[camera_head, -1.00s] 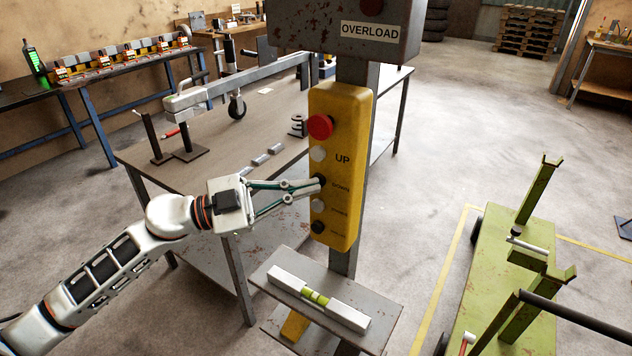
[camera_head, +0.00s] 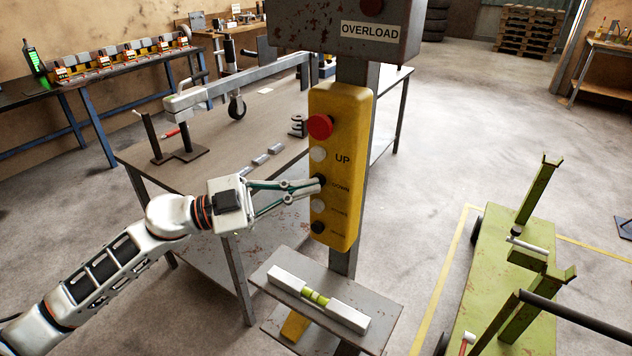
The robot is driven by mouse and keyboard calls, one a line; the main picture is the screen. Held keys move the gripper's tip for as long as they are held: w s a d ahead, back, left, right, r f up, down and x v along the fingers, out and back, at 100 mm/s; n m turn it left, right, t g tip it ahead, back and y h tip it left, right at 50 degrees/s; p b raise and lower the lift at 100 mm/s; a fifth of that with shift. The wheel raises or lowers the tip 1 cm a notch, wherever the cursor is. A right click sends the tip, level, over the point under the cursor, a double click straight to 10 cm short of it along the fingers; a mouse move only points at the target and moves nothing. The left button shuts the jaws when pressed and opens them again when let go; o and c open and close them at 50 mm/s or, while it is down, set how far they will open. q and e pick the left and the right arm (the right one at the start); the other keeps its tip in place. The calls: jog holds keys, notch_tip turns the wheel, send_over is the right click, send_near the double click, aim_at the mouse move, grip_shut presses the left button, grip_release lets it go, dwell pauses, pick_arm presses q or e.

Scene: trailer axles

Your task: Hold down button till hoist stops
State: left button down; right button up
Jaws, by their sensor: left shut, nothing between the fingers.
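A yellow control box (camera_head: 343,222) hangs upright on a grey post. It has a red knob (camera_head: 320,127) at the top, a white button (camera_head: 318,154) beside "UP", and a black button (camera_head: 321,181) beside "DOWN". A grey button (camera_head: 318,206) and a black button (camera_head: 317,228) sit below. My left gripper (camera_head: 319,186) is shut and empty, its fingertips at the black DOWN button and partly covering it. They appear to touch it, but I cannot tell how far it is pressed. My right gripper is not in view.
A grey box labelled OVERLOAD (camera_head: 345,30) sits above the control box. A spirit level (camera_head: 318,298) lies on a small shelf (camera_head: 376,340) below. A metal table (camera_head: 215,160) stands behind my left arm. A green cart (camera_head: 490,275) stands at right, with open floor around it.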

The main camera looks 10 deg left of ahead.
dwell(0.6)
pick_arm(q)
jog(key=shift+s+a+p, duration=0.3)
jog(key=shift+s+p, duration=0.05)
jog(key=shift+s, duration=0.45)
jog(key=s, duration=0.1)
jog(key=s+a, duration=0.1)
jog(key=s, duration=0.1)
jog(key=s+p, duration=0.1)
jog(key=shift+s+a, duration=0.35)
jog(key=shift+f, duration=0.1)
dwell(0.5)
